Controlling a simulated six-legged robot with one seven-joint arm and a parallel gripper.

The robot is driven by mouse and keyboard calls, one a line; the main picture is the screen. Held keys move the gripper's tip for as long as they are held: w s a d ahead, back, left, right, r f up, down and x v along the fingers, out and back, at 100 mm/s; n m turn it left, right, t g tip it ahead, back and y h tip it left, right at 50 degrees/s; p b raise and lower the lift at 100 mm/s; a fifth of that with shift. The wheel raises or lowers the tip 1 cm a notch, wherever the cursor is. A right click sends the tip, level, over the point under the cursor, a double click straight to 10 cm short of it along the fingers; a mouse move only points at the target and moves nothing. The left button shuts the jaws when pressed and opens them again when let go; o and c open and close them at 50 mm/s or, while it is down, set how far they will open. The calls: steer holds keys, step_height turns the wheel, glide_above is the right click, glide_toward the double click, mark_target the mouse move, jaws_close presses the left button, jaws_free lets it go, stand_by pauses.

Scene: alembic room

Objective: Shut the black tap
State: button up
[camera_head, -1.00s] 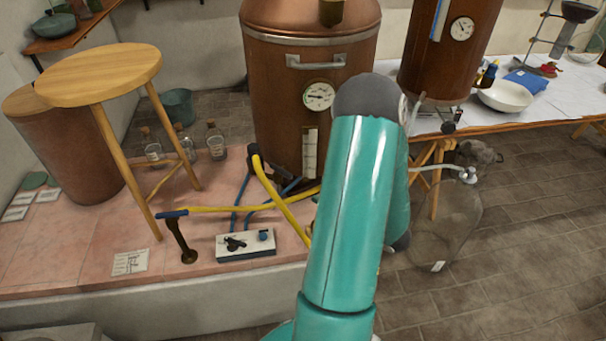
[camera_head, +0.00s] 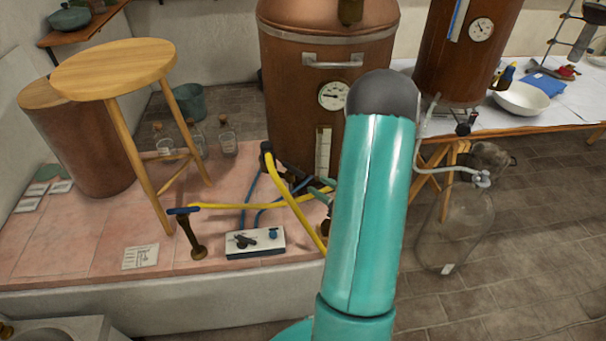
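A white box (camera_head: 268,247) stands on the pink tiled platform, left of my arm. A black tap handle (camera_head: 243,242) sits on its left part and a blue knob (camera_head: 273,233) on its right part. The handle looks turned roughly along the box; I cannot tell whether it is open or shut. My teal arm fills the middle of the view and hides most of its far end. Small green and dark parts (camera_head: 321,190) show at its left edge, by the hoses, and seem to belong to my gripper. Its fingers cannot be made out.
Yellow hoses (camera_head: 292,200) and blue hoses run behind and beside the box. A brass stand with a blue handle (camera_head: 190,234) is left of it. A wooden stool (camera_head: 115,68), small bottles and a copper boiler (camera_head: 285,85) stand behind. A glass carboy (camera_head: 455,230) is at right.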

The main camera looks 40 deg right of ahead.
mark_target(302, 174)
steer(key=w, duration=0.8)
steer(key=shift+a, duration=0.4)
jaws_close()
